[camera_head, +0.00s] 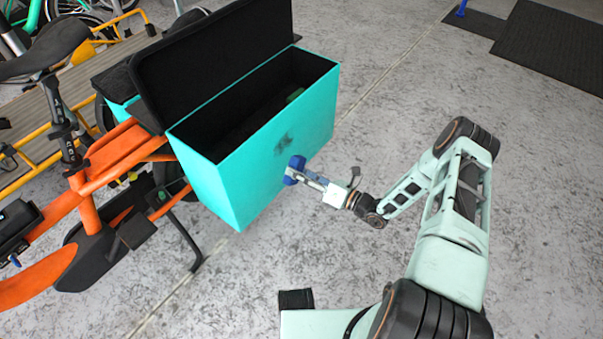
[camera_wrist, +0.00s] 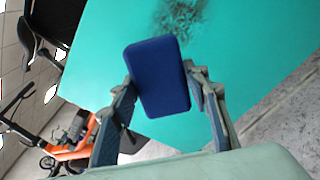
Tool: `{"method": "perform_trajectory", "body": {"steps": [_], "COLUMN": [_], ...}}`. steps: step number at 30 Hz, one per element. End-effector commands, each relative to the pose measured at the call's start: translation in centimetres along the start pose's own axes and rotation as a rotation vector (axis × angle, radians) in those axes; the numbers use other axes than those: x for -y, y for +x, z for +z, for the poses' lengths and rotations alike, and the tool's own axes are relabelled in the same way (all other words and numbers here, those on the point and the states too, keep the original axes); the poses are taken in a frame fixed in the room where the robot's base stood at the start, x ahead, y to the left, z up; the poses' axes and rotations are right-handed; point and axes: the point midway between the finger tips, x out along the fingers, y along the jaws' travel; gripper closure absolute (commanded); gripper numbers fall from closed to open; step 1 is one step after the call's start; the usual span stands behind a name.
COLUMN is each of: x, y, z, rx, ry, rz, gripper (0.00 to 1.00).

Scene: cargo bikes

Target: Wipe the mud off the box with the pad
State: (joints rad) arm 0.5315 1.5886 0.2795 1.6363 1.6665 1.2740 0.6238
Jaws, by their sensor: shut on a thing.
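The box (camera_head: 252,160) is turquoise with a black inside and an open black lid (camera_head: 212,62), mounted on an orange cargo bike. A dark mud smudge (camera_head: 283,142) marks its outer side wall; the mud also shows in the wrist view (camera_wrist: 182,17) at the top. My gripper (camera_head: 299,172) is shut on the blue pad (camera_wrist: 158,77), which also shows in the head view (camera_head: 294,166). The pad is at the box's side wall, below and slightly right of the mud in the head view. I cannot tell whether the pad touches the wall.
The orange bike frame (camera_head: 115,155) and a black saddle (camera_head: 42,50) are left of the box. More bikes stand at the upper left. The grey floor (camera_head: 400,95) right of the box is clear, with a dark mat (camera_head: 555,45) beyond.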

Motion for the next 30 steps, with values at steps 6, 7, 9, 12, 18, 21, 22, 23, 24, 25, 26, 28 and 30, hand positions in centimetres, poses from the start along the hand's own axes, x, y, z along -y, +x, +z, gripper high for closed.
{"method": "perform_trajectory", "body": {"steps": [6, 7, 9, 12, 18, 21, 22, 23, 24, 25, 26, 28, 30], "x": [1.1, 1.1, 1.1, 1.1, 1.2, 1.2, 1.2, 1.2, 1.2, 1.2, 1.2, 1.2, 1.2], "y": [0.1, 0.3, 0.8, 1.9, 3.9, 4.8, 5.0, 5.2, 5.3, 5.5, 5.5, 5.7, 5.8], "z": [0.2, 0.2, 0.2, 0.2, 0.3, 0.4, 0.4, 0.4, 0.5, 0.5, 0.5, 0.5, 0.5], "rx": [0.061, 0.061, 0.060, 0.059, 0.057, 0.057, 0.057, 0.057, 0.057, 0.057, 0.058, 0.058, 0.058], "ry": [-0.002, -0.002, -0.003, -0.004, -0.003, -0.004, -0.004, -0.004, -0.003, -0.003, -0.003, -0.003, -0.002], "rz": [-0.029, -0.029, -0.028, -0.026, -0.027, -0.026, -0.026, -0.026, -0.026, -0.027, -0.027, -0.027, -0.028], "gripper": [0.77, 0.77, 0.77, 0.77, 0.77, 0.77, 0.77, 0.77, 0.77, 0.77, 0.77, 0.77, 0.77]}}
